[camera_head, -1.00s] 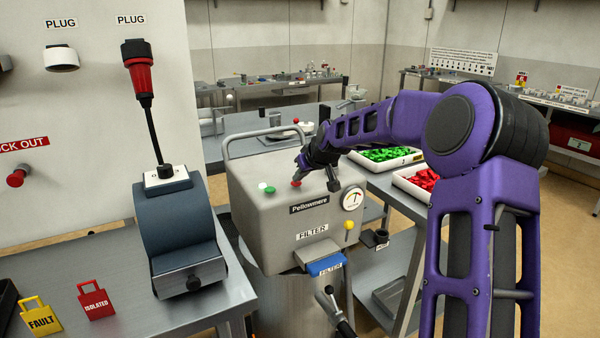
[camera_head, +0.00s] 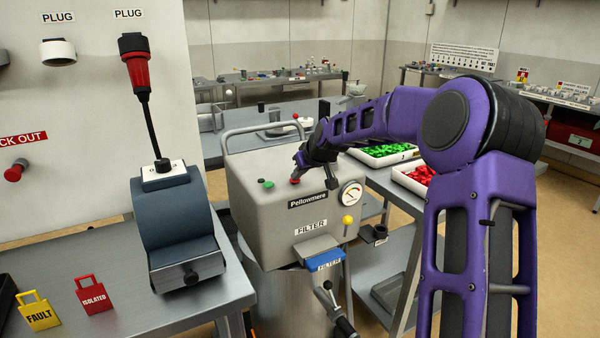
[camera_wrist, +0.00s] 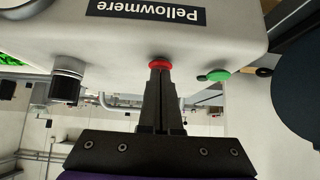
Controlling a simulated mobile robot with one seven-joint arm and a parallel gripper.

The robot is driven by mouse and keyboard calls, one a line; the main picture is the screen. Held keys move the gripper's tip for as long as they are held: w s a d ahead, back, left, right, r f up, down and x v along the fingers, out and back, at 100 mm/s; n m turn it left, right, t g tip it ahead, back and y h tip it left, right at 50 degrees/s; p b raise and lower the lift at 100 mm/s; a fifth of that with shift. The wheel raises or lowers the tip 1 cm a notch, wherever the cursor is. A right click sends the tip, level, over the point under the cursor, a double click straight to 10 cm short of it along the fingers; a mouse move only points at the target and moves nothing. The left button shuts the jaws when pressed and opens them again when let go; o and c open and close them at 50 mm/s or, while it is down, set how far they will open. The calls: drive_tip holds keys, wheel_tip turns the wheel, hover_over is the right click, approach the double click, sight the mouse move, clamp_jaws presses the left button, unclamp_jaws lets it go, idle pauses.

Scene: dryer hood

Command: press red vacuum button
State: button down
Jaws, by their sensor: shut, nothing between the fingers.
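The red button (camera_head: 295,181) is on the top of the grey Pellowmere vacuum unit (camera_head: 260,220), right of a green button (camera_head: 268,185). My gripper (camera_head: 298,176) is shut and empty, with its tips down at the red button. In the wrist view, the tips (camera_wrist: 160,68) meet the red button (camera_wrist: 158,64) and cover part of its face; they appear to touch it. The green button (camera_wrist: 214,75) stands clear to the right there. How far the red button is pressed in cannot be told.
A gauge (camera_head: 351,194) and a yellow knob (camera_head: 348,220) are on the unit's front. A handle (camera_head: 262,128) arches over its back. A black knob (camera_wrist: 66,84) is near my fingers in the wrist view. Trays of green parts (camera_head: 382,153) and red parts (camera_head: 421,177) lie right.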

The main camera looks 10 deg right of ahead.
wheel_tip(320, 180, up, 3)
drive_tip(key=shift+a+r+p, duration=0.1)
drive_tip(key=shift+r+p, duration=0.1)
drive_tip(key=shift+p, duration=0.35)
drive_tip(key=v, duration=1)
